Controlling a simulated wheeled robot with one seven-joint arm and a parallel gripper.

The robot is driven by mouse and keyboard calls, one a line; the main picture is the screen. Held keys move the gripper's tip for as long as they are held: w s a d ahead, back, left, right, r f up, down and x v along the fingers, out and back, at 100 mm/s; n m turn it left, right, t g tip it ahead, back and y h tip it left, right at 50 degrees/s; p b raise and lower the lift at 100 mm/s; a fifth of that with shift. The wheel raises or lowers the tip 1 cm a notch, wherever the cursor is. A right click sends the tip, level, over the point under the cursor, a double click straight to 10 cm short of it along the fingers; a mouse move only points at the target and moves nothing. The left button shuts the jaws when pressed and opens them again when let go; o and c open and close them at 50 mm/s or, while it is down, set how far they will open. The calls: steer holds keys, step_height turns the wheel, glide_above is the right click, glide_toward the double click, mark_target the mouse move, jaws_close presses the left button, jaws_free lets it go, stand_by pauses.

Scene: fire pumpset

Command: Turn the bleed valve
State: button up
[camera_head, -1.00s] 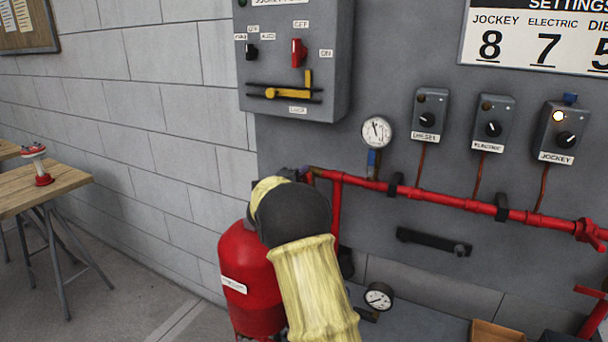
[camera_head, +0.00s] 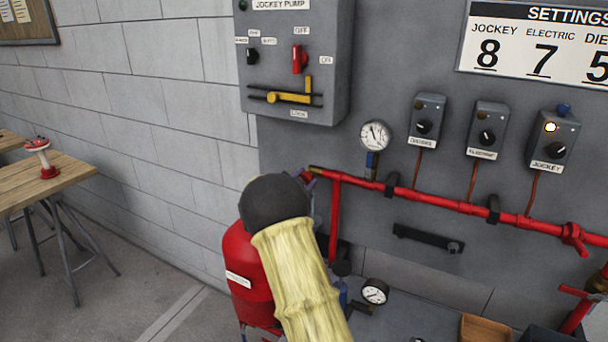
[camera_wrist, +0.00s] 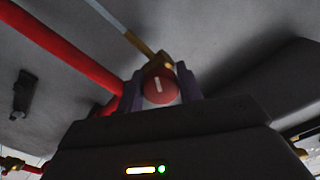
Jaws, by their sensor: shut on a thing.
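The bleed valve (camera_wrist: 159,86) shows in the wrist view as a round red knob with a white line. It sits at a brass fitting (camera_wrist: 157,64) near the end of the red pipe (camera_wrist: 66,47). The white line is nearly upright, slightly tilted in the picture. My gripper (camera_wrist: 160,92) is shut on the knob, with one purple finger on each side.
A pressure gauge (camera_head: 375,135) is on the wall just right of my wrist. A red tank (camera_head: 246,266) stands behind my forearm. A jockey pump box (camera_head: 290,65) hangs above. Diesel (camera_head: 427,120), electric (camera_head: 487,129) and jockey (camera_head: 552,139) boxes are right; the jockey lamp is lit.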

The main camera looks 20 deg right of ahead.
steer(key=shift+a+f+n, duration=0.1)
steer(key=shift+f+n, duration=0.1)
steer(key=shift+n, duration=0.4)
steer(key=o, duration=1)
steer(key=shift+r, duration=0.1)
